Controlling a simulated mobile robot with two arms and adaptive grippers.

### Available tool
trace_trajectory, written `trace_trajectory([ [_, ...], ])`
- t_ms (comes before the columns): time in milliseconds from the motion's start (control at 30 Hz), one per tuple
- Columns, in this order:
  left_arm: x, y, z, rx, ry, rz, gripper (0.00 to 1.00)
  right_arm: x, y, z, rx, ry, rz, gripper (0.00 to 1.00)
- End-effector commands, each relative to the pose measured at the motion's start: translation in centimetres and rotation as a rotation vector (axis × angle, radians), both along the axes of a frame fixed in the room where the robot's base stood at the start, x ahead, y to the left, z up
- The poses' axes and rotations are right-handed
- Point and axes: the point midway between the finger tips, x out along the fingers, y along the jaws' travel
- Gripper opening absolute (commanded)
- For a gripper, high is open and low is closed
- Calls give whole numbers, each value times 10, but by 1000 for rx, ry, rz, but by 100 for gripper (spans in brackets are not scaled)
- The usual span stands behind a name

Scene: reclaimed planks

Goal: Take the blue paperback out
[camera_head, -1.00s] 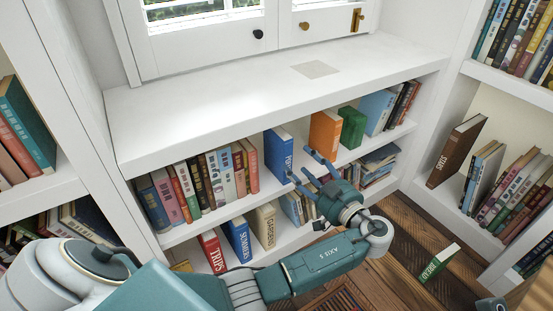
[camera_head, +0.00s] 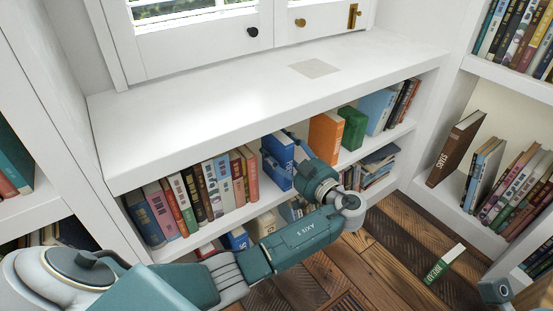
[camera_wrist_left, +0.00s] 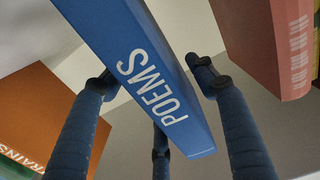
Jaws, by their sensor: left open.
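The blue paperback (camera_head: 277,158) stands upright on the upper shelf under the white top, apart from the row of books to its left. In the left wrist view the blue paperback (camera_wrist_left: 150,75) shows its spine with the word POEMS. My left gripper (camera_head: 292,160) is at the book; in the left wrist view its fingers (camera_wrist_left: 155,95) are open on both sides of the spine, with a third finger below. I cannot tell whether any finger touches it. The gripper partly hides the book in the head view. My right gripper does not clearly show.
An orange book (camera_head: 324,137) and a green book (camera_head: 352,128) stand to the right of the paperback. A pink book (camera_head: 250,172) ends the row on its left. The white top (camera_head: 230,95) overhangs the shelf.

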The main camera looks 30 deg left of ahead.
Motion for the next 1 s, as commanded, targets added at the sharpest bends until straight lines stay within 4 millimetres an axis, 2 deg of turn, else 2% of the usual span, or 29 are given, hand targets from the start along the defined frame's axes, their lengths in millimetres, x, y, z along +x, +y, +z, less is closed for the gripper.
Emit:
trace_trajectory([
  [400, 14, 48, 0, 1, 0, 0, 57, 0, 2, 7, -4, -58, -3, 33],
  [667, 16, 51, 1, -1, 2, -1, 57, 1, 2, 9, -6, -61, -4, 33],
  [700, 16, 51, 1, -1, 2, -1, 55, 1, 2, 9, -6, -61, -4, 33],
  [900, 16, 51, 1, -1, 1, -1, 15, 1, 2, 9, -5, -61, -3, 33],
  [1000, 15, 51, 1, -1, 1, 0, 0, 1, 2, 9, -5, -61, -3, 33],
])
